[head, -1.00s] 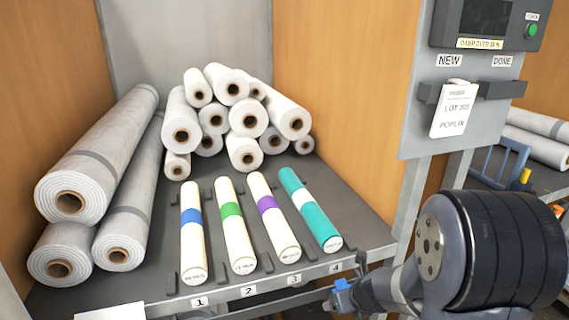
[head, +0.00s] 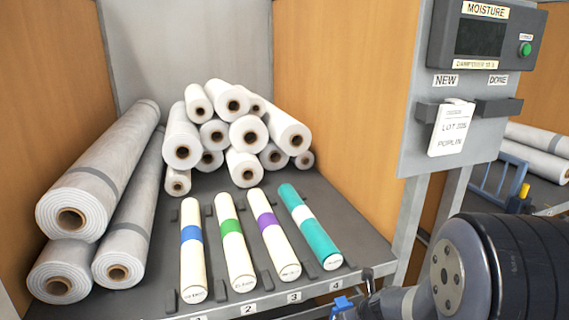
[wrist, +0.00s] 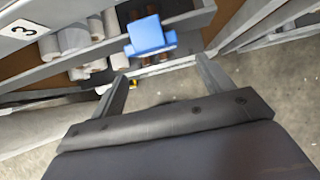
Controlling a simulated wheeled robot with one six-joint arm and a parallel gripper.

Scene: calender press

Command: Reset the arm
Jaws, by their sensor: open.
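My gripper shows in the wrist view (wrist: 163,85), with its two fingers spread apart and nothing between them. A blue block-like part (wrist: 150,36) lies beyond the fingertips in that view. In the head view a small blue part (head: 342,306) shows at the bottom edge beside my arm, below the shelf front. My arm (head: 470,275) fills the lower right corner. The gripper fingers cannot be made out in the head view.
A grey shelf (head: 362,245) holds several slim rolls, including a teal one (head: 308,228), in numbered slots. White rolls (head: 248,133) are stacked behind, and big grey rolls (head: 100,170) lie left. A moisture panel (head: 487,45) with a lot card (head: 451,128) stands right.

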